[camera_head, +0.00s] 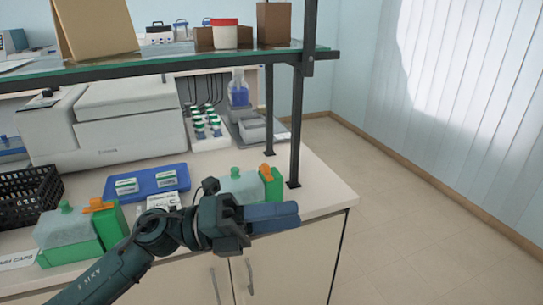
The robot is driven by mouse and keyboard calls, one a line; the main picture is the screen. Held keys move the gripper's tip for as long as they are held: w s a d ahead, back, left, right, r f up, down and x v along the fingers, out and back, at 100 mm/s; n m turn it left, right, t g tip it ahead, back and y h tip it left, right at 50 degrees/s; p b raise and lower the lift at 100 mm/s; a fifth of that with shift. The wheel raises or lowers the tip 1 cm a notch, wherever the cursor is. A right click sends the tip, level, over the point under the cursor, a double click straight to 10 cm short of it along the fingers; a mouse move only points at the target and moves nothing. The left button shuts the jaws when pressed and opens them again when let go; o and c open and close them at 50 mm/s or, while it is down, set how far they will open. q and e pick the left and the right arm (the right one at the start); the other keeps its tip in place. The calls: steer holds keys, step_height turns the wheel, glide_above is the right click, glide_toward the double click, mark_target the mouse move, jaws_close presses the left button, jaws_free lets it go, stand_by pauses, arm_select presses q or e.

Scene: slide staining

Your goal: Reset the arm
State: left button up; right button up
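My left arm comes in from the lower left and reaches across the front of the lab bench (318,183). My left gripper (285,215) points to the right near the bench's front edge, above the cabinet doors. Its blue fingers lie close together, and I see nothing held between them. The gripper and wrist partly cover a green box with a pale, translucent top (240,184). My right gripper is not in view.
A blue tray (147,192) with small boxes lies behind the arm. Another green box (70,252) and a black basket (30,198) stand at left. A shelf post (295,125) rises near the right corner. Open floor (420,215) lies to the right.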

arm_select(q)
steer(key=w+a+f+n+t+y+p, duration=0.15)
steer(key=a+f+n+t+y, duration=0.4)
steer(key=n+t, duration=0.6)
steer(key=w+a+f+n+t+y+p, duration=0.15)
steer(key=a+f+n+t+y, duration=0.4)
steer(key=n, duration=1.15)
steer(key=s+a+f+n+g+y, duration=0.2)
steer(key=s+f+n, duration=0.3)
steer(key=f, duration=0.5)
steer(key=s+a+f+n+g+y, duration=0.3)
steer(key=s+f+n+g, duration=0.1)
steer(key=s+f, duration=0.4)
step_height(320, 180, down, 3)
steer(key=shift+s+a+r+n+y, duration=0.2)
steer(key=shift+s+a+n+y, duration=0.1)
steer(key=shift+s+n+y, duration=0.15)
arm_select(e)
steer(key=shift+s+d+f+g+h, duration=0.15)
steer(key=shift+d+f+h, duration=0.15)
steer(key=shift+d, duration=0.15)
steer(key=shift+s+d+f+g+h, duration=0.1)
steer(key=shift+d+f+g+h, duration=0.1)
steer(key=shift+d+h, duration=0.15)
arm_select(q)
steer(key=shift+w, duration=0.1)
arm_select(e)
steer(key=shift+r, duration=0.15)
